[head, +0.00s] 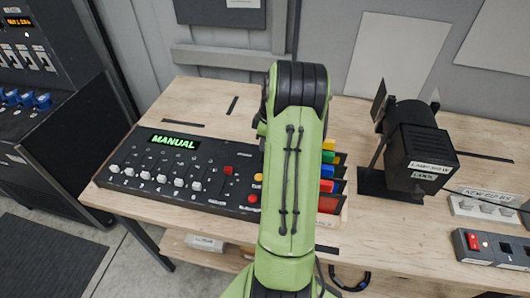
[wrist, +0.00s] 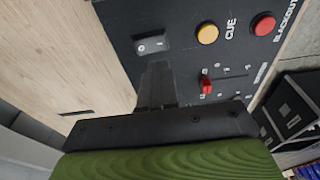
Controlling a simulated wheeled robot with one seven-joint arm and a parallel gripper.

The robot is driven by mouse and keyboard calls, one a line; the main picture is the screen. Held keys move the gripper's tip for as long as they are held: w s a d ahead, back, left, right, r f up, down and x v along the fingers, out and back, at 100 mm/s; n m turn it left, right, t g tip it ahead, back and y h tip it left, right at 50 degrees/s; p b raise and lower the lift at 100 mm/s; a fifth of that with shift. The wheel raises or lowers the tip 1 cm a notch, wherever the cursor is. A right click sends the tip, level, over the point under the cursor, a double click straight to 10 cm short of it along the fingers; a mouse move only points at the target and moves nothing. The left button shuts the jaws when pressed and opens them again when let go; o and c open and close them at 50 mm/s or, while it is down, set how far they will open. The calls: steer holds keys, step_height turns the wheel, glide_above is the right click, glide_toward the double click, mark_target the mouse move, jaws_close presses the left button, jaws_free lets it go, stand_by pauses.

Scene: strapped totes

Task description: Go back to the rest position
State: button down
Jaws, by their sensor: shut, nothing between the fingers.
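My green arm stands upright in the middle of the head view, and its gripper is hidden behind it there. In the wrist view my gripper (wrist: 156,70) is shut with nothing in it, its fingertips over the black control console (wrist: 195,65). They are close to a rocker switch (wrist: 150,45). I cannot tell whether they touch the surface. The console also shows in the head view (head: 120,178), lying on the wooden table with a green MANUAL display (head: 173,142), several white faders and a red one.
A black lamp (head: 415,150) stands on the table (head: 210,95) to the right of my arm. A rack of coloured gels (head: 328,175) sits just behind my arm's right side. A dark cabinet (head: 60,130) is at left.

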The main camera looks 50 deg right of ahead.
step_height(320, 180, up, 2)
steer(key=shift+r+p, duration=0.1)
steer(key=shift+p, duration=0.45)
steer(key=w+a+r+m+t+h, duration=0.1)
steer(key=a+r, duration=0.6)
steer(key=a, duration=0.3)
steer(key=w+a+r+m+h, duration=0.1)
steer(key=a+r, duration=0.6)
steer(key=a, duration=0.3)
steer(key=s+a+r+m+t+y, duration=0.1)
steer(key=s+a+r+m+t, duration=0.1)
steer(key=s+a, duration=1.2)
steer(key=shift+a+r+m+t, duration=0.3)
steer(key=shift+a+r+t, duration=0.15)
steer(key=shift+t, duration=0.05)
